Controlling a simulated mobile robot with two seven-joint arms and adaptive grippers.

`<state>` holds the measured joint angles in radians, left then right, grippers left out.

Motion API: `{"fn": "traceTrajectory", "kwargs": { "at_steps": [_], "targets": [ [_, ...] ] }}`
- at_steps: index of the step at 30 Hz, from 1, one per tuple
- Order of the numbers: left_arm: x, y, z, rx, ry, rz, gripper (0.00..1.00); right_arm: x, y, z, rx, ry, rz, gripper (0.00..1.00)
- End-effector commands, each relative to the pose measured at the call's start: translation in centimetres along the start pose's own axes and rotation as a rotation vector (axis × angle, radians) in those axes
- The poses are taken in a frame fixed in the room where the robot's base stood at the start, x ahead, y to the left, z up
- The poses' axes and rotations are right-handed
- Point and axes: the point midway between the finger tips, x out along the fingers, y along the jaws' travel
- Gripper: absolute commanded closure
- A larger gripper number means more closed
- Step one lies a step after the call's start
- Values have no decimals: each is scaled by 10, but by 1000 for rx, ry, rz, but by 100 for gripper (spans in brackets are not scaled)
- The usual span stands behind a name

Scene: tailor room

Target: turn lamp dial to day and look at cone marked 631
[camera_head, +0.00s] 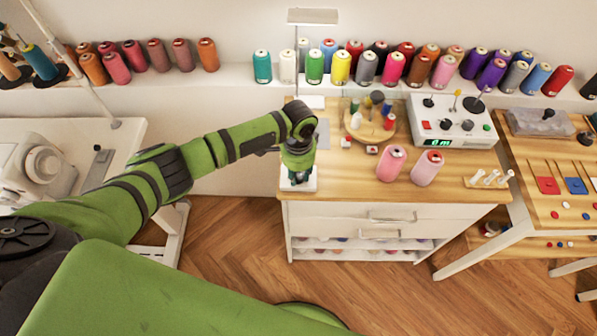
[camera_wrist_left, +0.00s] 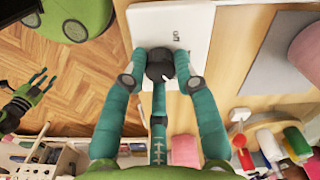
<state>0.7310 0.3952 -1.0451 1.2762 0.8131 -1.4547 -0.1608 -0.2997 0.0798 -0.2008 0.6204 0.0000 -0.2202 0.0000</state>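My left gripper (camera_head: 299,176) reaches down to a white dial box (camera_head: 284,186) at the left front corner of the wooden table. In the left wrist view its teal fingers (camera_wrist_left: 160,74) close on both sides of the black dial (camera_wrist_left: 159,62). The white box face (camera_wrist_left: 170,25) has small lettering, partly cut off. Two pink cones, one deeper pink (camera_head: 392,163) and one paler (camera_head: 427,168), stand upright on the table; their labels are too small to read. A lamp (camera_head: 313,16) with a flat white head stands behind. My right gripper (camera_wrist_left: 30,97) shows open and empty over the floor.
A round wooden stand with small spools (camera_head: 369,123) and a white control box with knobs (camera_head: 450,125) sit on the table. A sewing machine (camera_head: 40,160) is at left. Thread cones line the wall shelf.

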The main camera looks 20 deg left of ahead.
Motion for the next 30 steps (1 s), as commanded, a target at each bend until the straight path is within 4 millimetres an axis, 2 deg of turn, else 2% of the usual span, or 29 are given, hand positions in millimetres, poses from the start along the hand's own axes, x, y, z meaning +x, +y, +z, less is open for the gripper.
{"fn": "traceTrajectory", "kwargs": {
  "at_steps": [10,14,17,24,30],
  "targets": [
    [0,0,0,-1,-1,0,48,0,0,0,1,0,0,60],
    [-6,-1,0,-1,1,-1,48,0,0,0,2,0,0,60],
    [-20,-1,0,-2,2,-2,48,0,0,0,1,0,0,60],
    [-71,-1,0,0,2,-2,48,0,0,0,1,0,0,60],
    [-105,0,0,-1,0,0,48,0,0,0,1,-1,1,60]
  ]
}}
